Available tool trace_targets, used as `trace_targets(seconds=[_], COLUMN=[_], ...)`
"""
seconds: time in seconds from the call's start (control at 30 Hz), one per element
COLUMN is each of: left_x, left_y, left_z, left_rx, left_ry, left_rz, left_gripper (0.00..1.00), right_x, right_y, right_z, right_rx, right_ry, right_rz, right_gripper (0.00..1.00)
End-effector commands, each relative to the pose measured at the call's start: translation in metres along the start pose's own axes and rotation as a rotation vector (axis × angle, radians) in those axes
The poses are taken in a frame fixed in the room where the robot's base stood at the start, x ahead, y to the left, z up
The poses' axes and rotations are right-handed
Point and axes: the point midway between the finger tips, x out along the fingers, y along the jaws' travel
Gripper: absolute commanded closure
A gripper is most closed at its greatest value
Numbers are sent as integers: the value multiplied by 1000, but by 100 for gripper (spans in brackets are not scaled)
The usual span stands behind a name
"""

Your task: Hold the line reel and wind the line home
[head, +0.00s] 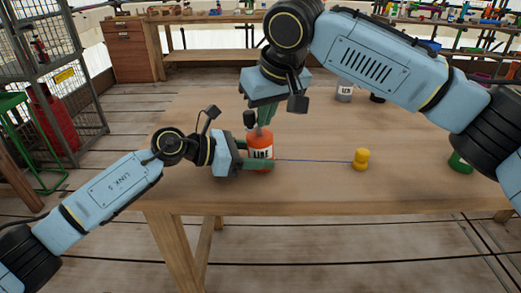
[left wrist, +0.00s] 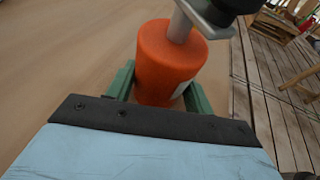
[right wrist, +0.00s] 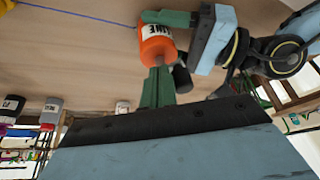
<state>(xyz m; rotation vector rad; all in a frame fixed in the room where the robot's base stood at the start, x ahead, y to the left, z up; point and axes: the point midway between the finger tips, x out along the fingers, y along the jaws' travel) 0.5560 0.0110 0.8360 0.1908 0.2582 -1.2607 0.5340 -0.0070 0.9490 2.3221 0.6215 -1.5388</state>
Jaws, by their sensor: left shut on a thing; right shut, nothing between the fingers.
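The line reel (head: 261,146) is an orange cylinder with a white label, upright on the wooden table. It also shows in the left wrist view (left wrist: 167,65) and right wrist view (right wrist: 157,45). A grey crank (left wrist: 204,20) with a black knob (head: 250,118) is on its top. My left gripper (head: 258,156) is shut on the reel, one finger each side. My right gripper (head: 266,116) is shut and empty above the reel, close to the crank; whether it touches is unclear. A thin blue line (head: 315,161) runs from the reel to a yellow float-like piece (head: 361,159).
The wooden table (head: 310,192) is clear around the line. A grey can (head: 344,93) and a dark can (head: 377,98) stand at the back, partly behind my right arm. A green object (head: 459,162) is at the right. A wire cage (head: 60,60) stands off the table at left.

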Motion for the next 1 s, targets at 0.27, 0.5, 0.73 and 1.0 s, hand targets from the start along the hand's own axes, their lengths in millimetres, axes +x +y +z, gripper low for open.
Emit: trace_targets(seconds=[0.27, 0.5, 0.73, 1.0], left_x=[0, 0, 1, 1], left_y=[0, 0, -1, -1], left_z=[-1, -1, -1, -2], left_rx=[0, 0, 0, -1], left_ry=[2, 2, 2, 3], left_rz=[-1, -1, -2, -3], left_gripper=[61, 61, 60, 61], right_x=[1, 1, 2, 2], right_y=[-4, -6, -12, -13], right_z=[-1, -1, -4, -5], right_rx=[1, -1, -3, -2], right_ry=[0, 0, 0, 1], right_rz=[-2, -4, -5, -4], right_gripper=[100, 100, 100, 100])
